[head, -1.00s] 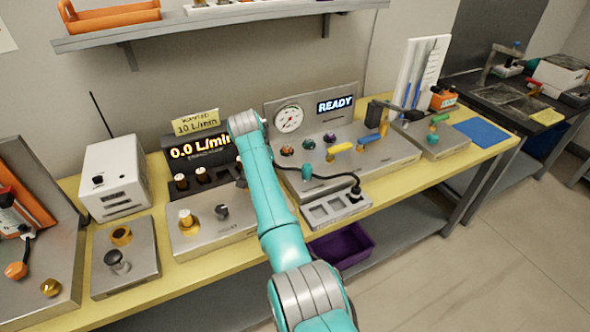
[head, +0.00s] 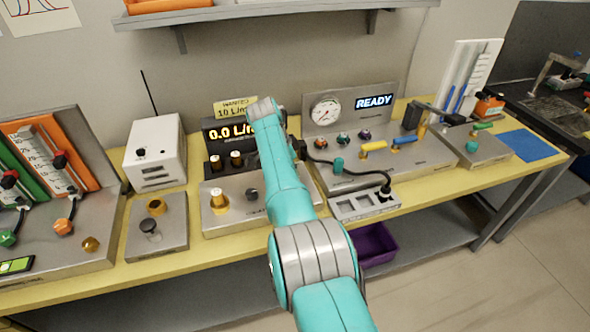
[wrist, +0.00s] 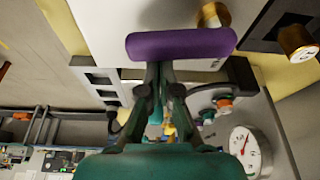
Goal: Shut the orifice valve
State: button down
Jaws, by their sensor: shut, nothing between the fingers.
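In the wrist view my gripper (wrist: 163,72) is shut and empty, its dark fingers close together. A purple rounded bar (wrist: 180,43) lies across just beyond the fingertips; I cannot tell whether they touch it. It looks like a valve handle, but no label on it can be read. In the head view my arm hides most of the gripper and whatever is at it. To its right a grey panel (head: 440,160) carries a yellow lever (head: 373,146), a blue lever (head: 404,140) and a teal knob (head: 338,165). I cannot read which valve is the orifice valve.
A dial gauge (head: 325,113) and a READY display (head: 374,101) stand behind the levers. A black cable (head: 345,172) runs to a grey socket block (head: 365,203). Left are brass knobs (head: 219,198) and a white box (head: 155,153). A shelf (head: 275,14) hangs above.

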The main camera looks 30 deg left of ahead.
jog(key=shift+s+a, duration=0.1)
jog(key=shift+s, duration=0.2)
jog(key=shift+s+a, duration=0.15)
jog(key=shift+s, duration=0.05)
dwell(0.5)
